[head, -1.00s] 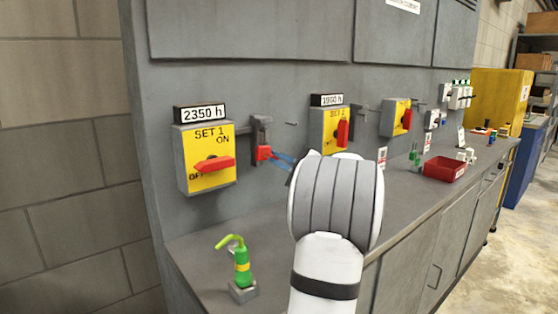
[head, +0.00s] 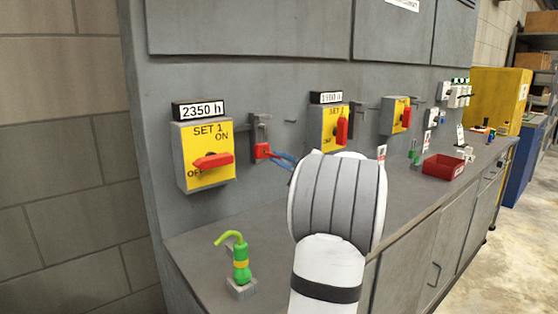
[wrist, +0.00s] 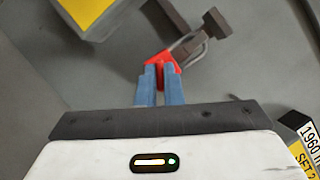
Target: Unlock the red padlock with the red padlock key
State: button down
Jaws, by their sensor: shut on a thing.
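The red padlock (head: 262,151) hangs at the grey bracket on the panel, just right of the first yellow switch. In the wrist view the padlock (wrist: 160,62) is at my fingertips, with its grey shackle running up and right beside the dark bracket. My gripper (head: 273,156) reaches it from the right with blue fingers. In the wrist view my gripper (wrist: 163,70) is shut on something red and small. I take this for the red padlock key, but it is mostly hidden between the fingers and merges with the padlock. I cannot tell whether the shackle is open.
The yellow SET 1 switch (head: 207,155) with a red handle is left of the bracket. A second yellow switch (head: 334,127) is to the right. A red tray (head: 444,168) sits farther along the grey counter.

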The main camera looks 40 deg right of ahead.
jog(key=shift+s+a+b, duration=0.2)
jog(key=shift+s+b, duration=0.25)
jog(key=shift+s, duration=1.45)
